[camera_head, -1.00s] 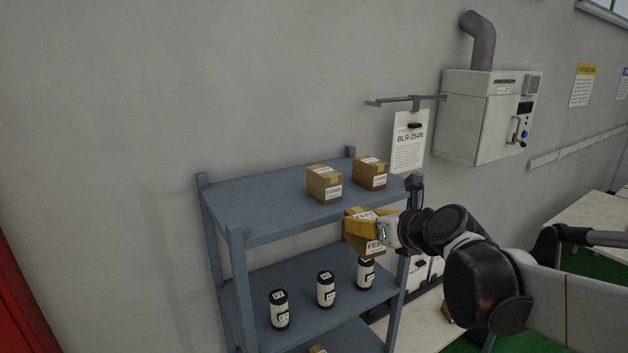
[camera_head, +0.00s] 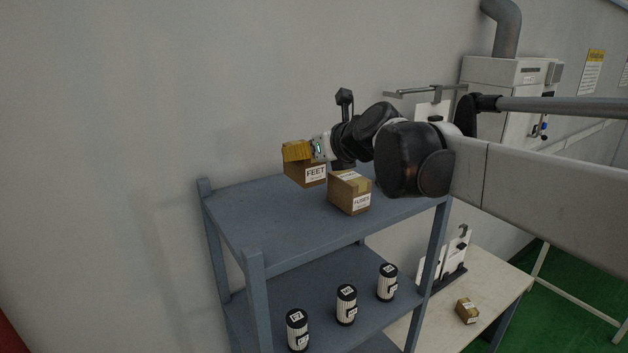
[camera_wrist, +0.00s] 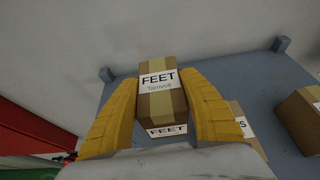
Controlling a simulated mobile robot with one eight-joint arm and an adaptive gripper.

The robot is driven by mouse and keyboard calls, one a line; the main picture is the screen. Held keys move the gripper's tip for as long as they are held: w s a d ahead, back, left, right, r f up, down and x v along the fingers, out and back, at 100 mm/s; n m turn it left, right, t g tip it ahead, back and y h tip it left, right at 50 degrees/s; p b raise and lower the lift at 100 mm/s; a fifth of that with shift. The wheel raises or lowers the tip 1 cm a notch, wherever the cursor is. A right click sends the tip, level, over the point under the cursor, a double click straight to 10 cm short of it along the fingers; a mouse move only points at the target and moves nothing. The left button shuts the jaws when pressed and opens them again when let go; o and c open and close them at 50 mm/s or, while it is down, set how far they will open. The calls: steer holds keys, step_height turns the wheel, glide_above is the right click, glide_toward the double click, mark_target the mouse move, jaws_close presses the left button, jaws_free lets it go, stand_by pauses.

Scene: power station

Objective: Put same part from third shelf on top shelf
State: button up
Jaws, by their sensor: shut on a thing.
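My gripper (camera_head: 298,152), with yellow fingers, is shut on a brown cardboard box labelled FEET (camera_head: 312,174). The FEET box also shows between the fingers in the wrist view (camera_wrist: 158,92). It is over the blue-grey top shelf (camera_head: 245,225), to the left of and behind a box labelled FUSES (camera_head: 349,193). I cannot tell whether the held box touches the shelf. Another brown box (camera_wrist: 304,120) is at the right edge of the wrist view; my arm hides it in the head view.
Three dark-capped cylinders (camera_head: 346,305) stand on the shelf below. The left part of the top shelf is clear. A grey wall (camera_head: 110,120) is behind the rack.

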mark_target(304, 181)
step_height(304, 181, down, 7)
steer(key=shift+r+p, duration=0.1)
steer(key=shift+p, duration=0.4)
steer(key=shift+w+f, duration=0.2)
steer(key=shift+s, duration=0.1)
steer(key=shift+f, duration=0.15)
steer(key=o, duration=1.4)
steer(key=shift+c, duration=0.2)
